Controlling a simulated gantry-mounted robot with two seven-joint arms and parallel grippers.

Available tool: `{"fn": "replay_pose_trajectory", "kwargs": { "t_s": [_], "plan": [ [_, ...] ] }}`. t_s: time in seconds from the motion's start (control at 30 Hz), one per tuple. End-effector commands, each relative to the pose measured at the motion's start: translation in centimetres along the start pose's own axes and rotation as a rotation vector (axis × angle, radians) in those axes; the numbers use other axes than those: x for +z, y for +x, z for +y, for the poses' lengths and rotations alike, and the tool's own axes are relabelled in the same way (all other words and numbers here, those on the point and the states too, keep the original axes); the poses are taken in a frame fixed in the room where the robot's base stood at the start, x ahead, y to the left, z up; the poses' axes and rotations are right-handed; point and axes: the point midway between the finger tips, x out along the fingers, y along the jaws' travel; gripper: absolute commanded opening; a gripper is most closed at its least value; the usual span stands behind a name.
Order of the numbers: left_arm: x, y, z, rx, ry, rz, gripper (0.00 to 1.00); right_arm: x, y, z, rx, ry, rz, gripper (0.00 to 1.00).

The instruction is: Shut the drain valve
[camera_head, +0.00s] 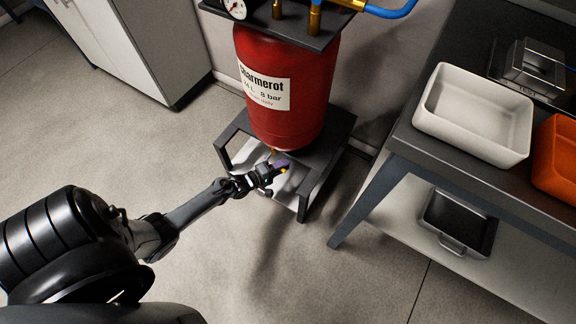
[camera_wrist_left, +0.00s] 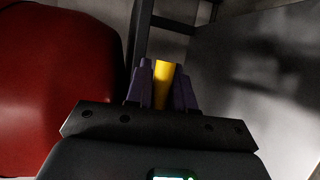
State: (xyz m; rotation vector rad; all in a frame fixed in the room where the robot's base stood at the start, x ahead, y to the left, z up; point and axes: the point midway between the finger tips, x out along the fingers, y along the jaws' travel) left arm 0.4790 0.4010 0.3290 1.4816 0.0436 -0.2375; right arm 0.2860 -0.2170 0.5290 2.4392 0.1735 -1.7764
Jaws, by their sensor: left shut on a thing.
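The red tank (camera_head: 290,95) with a white label stands on a dark frame stand (camera_head: 325,146). My left gripper (camera_head: 280,168) reaches in under the tank's bottom from the left. In the left wrist view its purple fingers (camera_wrist_left: 163,85) are shut on a yellow valve handle (camera_wrist_left: 163,82), with the red tank (camera_wrist_left: 55,80) close on the left. A bit of yellow also shows at the fingertips in the head view (camera_head: 283,171). The valve body is mostly hidden by the gripper, and I cannot tell which way the valve is turned. My right gripper is not in view.
A dark workbench (camera_head: 405,140) stands at the right with a white bin (camera_head: 425,112) and an orange bin (camera_head: 557,160) on it. A dark tray (camera_head: 460,222) sits on its lower shelf. A white cabinet (camera_head: 130,45) stands upper left. The floor in front is clear.

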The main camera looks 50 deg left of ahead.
Motion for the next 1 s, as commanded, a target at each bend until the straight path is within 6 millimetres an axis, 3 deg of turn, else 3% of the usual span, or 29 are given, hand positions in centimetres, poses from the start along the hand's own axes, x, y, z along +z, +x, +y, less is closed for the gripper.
{"fn": "replay_pose_trajectory", "kwargs": {
  "t_s": [0.07,0.1,0.23,0.67,1.0],
  "plan": [
    [0.1,0.1,0.2,0.005,-0.004,-0.002,0.0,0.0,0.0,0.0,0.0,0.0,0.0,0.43],
    [0.1,0.1,0.2,0.005,-0.004,-0.002,0.26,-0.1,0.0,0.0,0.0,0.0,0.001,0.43],
    [0.1,0.1,0.2,0.004,-0.003,-0.002,0.43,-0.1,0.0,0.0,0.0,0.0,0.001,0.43],
    [0.1,-0.8,0.3,0.001,-0.001,-0.001,0.43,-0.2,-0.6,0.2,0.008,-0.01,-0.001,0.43],
    [0.1,-6.4,0.4,0.0,-0.003,-0.001,0.43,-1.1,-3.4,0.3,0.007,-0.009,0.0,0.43]
  ]
}}
